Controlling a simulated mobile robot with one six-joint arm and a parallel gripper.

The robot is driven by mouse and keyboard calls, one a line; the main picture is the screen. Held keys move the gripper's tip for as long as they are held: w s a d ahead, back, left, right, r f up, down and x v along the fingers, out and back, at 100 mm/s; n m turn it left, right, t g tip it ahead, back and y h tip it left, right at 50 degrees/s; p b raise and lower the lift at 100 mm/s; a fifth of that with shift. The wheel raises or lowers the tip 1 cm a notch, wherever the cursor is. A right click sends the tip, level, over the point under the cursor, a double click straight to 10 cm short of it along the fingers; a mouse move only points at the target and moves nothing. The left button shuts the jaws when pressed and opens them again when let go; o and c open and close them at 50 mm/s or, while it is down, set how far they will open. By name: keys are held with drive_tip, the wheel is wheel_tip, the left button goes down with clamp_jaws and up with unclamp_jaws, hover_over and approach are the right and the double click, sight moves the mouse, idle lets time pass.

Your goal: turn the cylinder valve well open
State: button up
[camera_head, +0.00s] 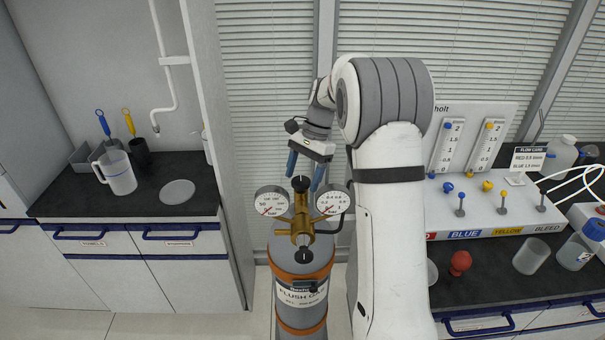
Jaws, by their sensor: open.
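A grey gas cylinder (299,262) with orange bands and a "FLUSH GAS" label stands upright on the floor. A brass valve and regulator body (301,217) sits on its top. Round gauges flank the body on the left (271,202) and right (332,202). My gripper (304,178) points down at the upper knob, its blue fingers apart on either side of it. I cannot tell whether they touch it.
My arm hides part of the right side. A dark counter (480,274) on the right carries a flow panel (500,215) with several knobs. The left counter (75,196) holds a jug (119,172). A cabinet side panel stands close left of the cylinder.

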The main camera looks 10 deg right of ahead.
drive_tip(key=shift+c, duration=0.3)
drive_tip(key=c, duration=0.9)
drive_tip(key=shift+r+n, duration=0.1)
drive_tip(key=shift+n, duration=0.2)
drive_tip(key=n+g+h+p, duration=0.1)
drive_tip(key=n+p, duration=0.1)
drive_tip(key=n, duration=0.1)
drive_tip(key=shift+w+a, duration=0.15)
drive_tip(key=n+p, duration=0.1)
drive_tip(key=n, duration=0.1)
drive_tip(key=n+h+p, duration=0.1)
drive_tip(key=n, duration=0.2)
drive_tip(key=shift+w+a+g+h, duration=0.1)
drive_tip(key=shift+a+g+h, duration=0.05)
drive_tip(key=shift+g+h, duration=0.2)
drive_tip(key=n, duration=0.2)
drive_tip(key=n+h, duration=0.1)
drive_tip(key=n, duration=0.1)
drive_tip(key=n+h, duration=0.1)
drive_tip(key=n, duration=0.1)
drive_tip(key=shift+a, duration=0.25)
drive_tip(key=n+h, duration=0.1)
drive_tip(key=n, duration=0.2)
drive_tip(key=n+t+h, duration=0.1)
drive_tip(key=n, duration=0.3)
drive_tip(key=shift+a+t+h, duration=0.15)
drive_tip(key=shift+t+h, duration=0.1)
